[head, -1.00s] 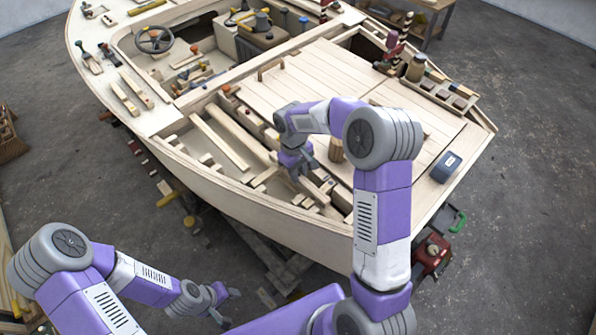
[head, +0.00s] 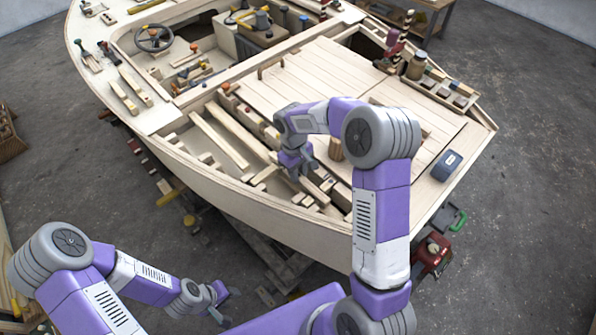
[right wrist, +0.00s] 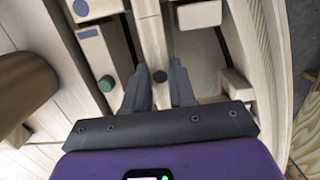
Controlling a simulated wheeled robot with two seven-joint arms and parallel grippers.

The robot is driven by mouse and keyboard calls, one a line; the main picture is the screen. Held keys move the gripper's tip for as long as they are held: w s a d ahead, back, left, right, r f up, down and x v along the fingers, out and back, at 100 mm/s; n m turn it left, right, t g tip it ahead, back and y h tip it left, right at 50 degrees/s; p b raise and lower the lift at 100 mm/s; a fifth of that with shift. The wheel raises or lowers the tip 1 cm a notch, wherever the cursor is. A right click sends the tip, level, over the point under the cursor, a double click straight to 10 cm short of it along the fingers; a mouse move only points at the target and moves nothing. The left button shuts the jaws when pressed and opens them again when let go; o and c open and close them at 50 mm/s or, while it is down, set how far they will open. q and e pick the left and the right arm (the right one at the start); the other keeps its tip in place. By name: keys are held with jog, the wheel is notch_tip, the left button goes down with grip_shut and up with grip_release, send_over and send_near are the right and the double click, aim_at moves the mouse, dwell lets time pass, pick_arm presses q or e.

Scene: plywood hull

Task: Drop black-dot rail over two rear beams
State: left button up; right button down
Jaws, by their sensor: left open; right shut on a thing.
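The black-dot rail (right wrist: 152,40) is a pale wooden strip with a black dot near its close end. In the right wrist view my right gripper (right wrist: 159,92) is shut on it, one finger on each side near the dot. Short cross pieces of pale wood (right wrist: 200,14) lie beside the rail; I cannot tell if the rail rests on them or hangs above. In the head view my right gripper (head: 299,172) is low over the near side compartment of the hull, and the rail there is mostly hidden. My left gripper (head: 222,304) is open and empty, outside the hull.
The boat hull (head: 235,205) has a raised near wall. A green-dot piece (right wrist: 106,84) and a blue-dot piece (right wrist: 90,35) lie left of the rail. A blue-grey box (head: 446,165) sits on the plank deck (head: 330,75). A wooden block (right wrist: 237,85) is close to the right finger.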

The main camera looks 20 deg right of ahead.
jog(key=shift+f, duration=0.45)
jog(key=c, duration=0.8)
grip_release()
jog(key=shift+c, duration=0.2)
jog(key=shift+w+a+r+p, duration=0.15)
jog(key=shift+r+p, duration=0.15)
jog(key=shift+r, duration=0.95)
jog(key=shift+w+d+r+p, duration=0.15)
jog(key=shift+r+p, duration=0.2)
jog(key=shift+r, duration=0.9)
jog(key=shift+w+a+r+p, duration=0.15)
jog(key=shift+r+p, duration=0.15)
jog(key=shift+r, duration=0.95)
jog(key=shift+r, duration=0.1)
